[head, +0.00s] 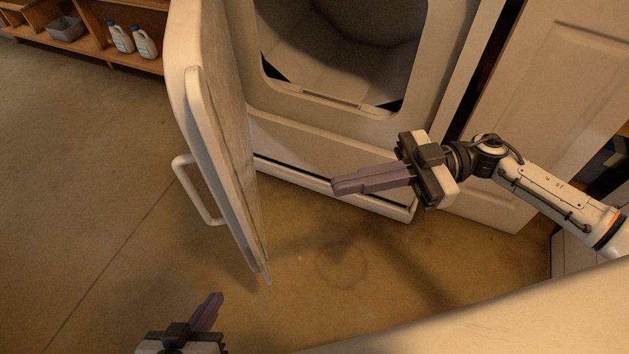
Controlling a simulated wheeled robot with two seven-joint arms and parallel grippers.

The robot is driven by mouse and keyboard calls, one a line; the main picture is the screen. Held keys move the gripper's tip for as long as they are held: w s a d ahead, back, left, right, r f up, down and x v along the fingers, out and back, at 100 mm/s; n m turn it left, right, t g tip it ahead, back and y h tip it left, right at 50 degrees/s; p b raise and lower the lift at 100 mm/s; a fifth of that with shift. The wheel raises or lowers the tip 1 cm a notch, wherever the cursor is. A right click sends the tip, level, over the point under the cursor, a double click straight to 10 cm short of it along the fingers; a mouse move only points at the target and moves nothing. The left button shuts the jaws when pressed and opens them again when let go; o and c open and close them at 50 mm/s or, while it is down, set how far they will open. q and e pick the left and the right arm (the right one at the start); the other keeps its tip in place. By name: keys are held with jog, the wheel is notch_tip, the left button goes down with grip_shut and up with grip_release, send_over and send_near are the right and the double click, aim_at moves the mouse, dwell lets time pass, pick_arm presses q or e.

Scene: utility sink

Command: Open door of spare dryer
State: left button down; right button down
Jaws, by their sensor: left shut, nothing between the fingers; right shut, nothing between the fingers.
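The dryer (300,134) is white and stands at the top centre, with its dark drum opening (345,50) in plain view. Its door (215,120) stands swung open to the left, seen nearly edge-on. The white door handle (196,192) is on the door's outer face, to the left. My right gripper (335,187) is shut and empty, in front of the dryer's lower panel and right of the door. My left gripper (219,297) is shut and empty at the bottom, below the door and apart from it.
A wooden shelf (85,48) at the top left holds white bottles (146,43) and a grey bin (66,29). A white panelled door (550,90) stands right of the dryer. A pale surface (500,315) fills the lower right. The concrete floor (80,180) at left is clear.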

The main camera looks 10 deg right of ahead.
jog(key=b, duration=0.1)
send_near(243, 205)
jog(key=a, duration=0.4)
jog(key=shift+s+a+r, duration=0.1)
jog(key=shift+a, duration=0.15)
pick_arm(q)
jog(key=shift+s+f, duration=0.25)
jog(key=shift+f, duration=0.1)
pick_arm(e)
jog(key=shift+a, duration=0.75)
pick_arm(q)
jog(key=shift+r, duration=0.15)
